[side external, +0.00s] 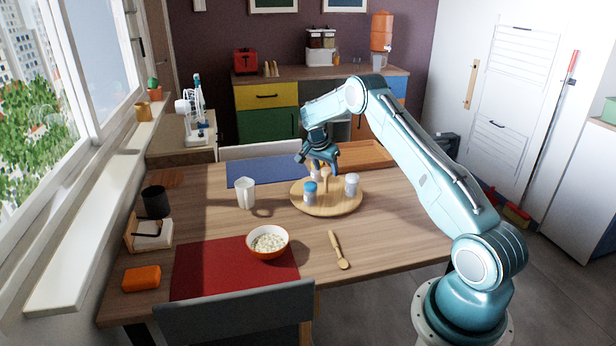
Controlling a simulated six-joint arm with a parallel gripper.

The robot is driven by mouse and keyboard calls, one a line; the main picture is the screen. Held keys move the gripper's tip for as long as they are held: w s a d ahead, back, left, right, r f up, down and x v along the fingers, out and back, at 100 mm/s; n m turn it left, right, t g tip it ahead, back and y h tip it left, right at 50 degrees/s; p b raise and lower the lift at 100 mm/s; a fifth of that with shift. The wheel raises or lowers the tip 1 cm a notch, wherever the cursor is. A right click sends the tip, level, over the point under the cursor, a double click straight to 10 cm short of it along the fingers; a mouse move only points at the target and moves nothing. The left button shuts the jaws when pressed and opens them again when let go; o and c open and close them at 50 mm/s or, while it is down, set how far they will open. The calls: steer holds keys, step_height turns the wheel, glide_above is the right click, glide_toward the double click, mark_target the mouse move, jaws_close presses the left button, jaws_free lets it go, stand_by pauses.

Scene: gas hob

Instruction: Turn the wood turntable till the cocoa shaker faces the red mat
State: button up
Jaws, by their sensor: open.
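The round wood turntable (333,208) lies on the table right of the middle. A blue-lidded shaker (310,196) stands at its front left and a pale-topped shaker (352,186) at its right. Another pale item stands at the back, partly hidden by my gripper, and a wooden knob or peg (326,181) rises near the middle. I cannot tell which shaker holds cocoa. The red mat (205,275) lies at the front left of the table, apart from the turntable. My gripper (322,167) is open, pointing down over the turntable's back part; contact is unclear.
A bowl of food (268,242) sits on the red mat's right edge. A wooden spoon (338,250) lies in front of the turntable. A white jug (245,193) stands to its left. A blue mat (262,171) and a wooden tray (368,154) lie behind.

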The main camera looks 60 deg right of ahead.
steer(key=v, duration=1.3)
steer(key=shift+r, duration=0.25)
steer(key=shift+a, duration=0.1)
steer(key=s+a+r+n+t+y, duration=0.1)
steer(key=s+a+r+n, duration=0.25)
steer(key=a+r, duration=0.3)
steer(key=s+a+r+n+t, duration=0.25)
steer(key=s+a+r, duration=0.2)
steer(key=a, duration=0.35)
steer(key=s+a+r+n+y, duration=0.1)
steer(key=s+a+r+n, duration=0.2)
steer(key=a+r, duration=0.35)
steer(key=s+a+f+n+t+y, duration=0.1)
steer(key=s+a+n, duration=0.4)
steer(key=s, duration=0.5)
steer(key=s+a+f+n+t+y, duration=0.1)
steer(key=s+a+n, duration=0.3)
steer(key=s+a, duration=0.6)
steer(key=shift+s+f+n+y, duration=0.3)
steer(key=shift+s+f+n, duration=0.1)
steer(key=shift+f, duration=0.3)
